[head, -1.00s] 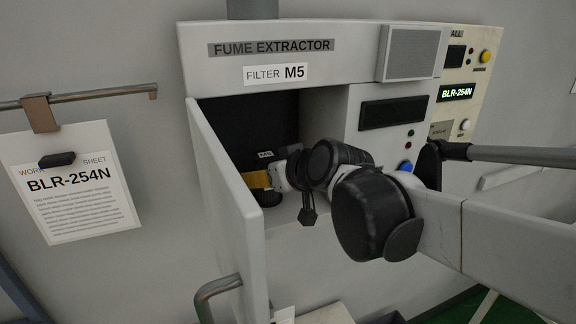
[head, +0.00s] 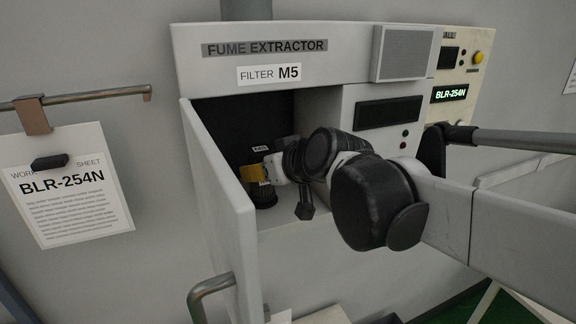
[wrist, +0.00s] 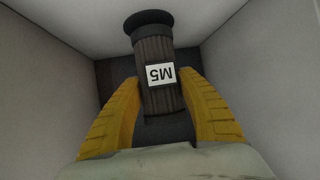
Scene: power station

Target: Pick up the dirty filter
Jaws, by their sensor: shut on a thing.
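The dirty filter is a dark ribbed cylinder (wrist: 157,52) with black end caps and a white M5 label, upside down in the wrist view. My gripper (wrist: 160,95) has its yellow fingers on both sides of the filter and is shut on it. In the head view the filter (head: 263,193) shows partly inside the open compartment of the fume extractor (head: 300,52), with its lower end near the compartment floor. My gripper (head: 252,173) reaches in from the right there. My arm hides part of the compartment.
The compartment door (head: 225,200) stands open on the left, with a grey handle (head: 208,288) low on it. Compartment walls surround the gripper closely. A work sheet (head: 68,190) reading BLR-254N hangs at left. A control panel (head: 455,95) is at right.

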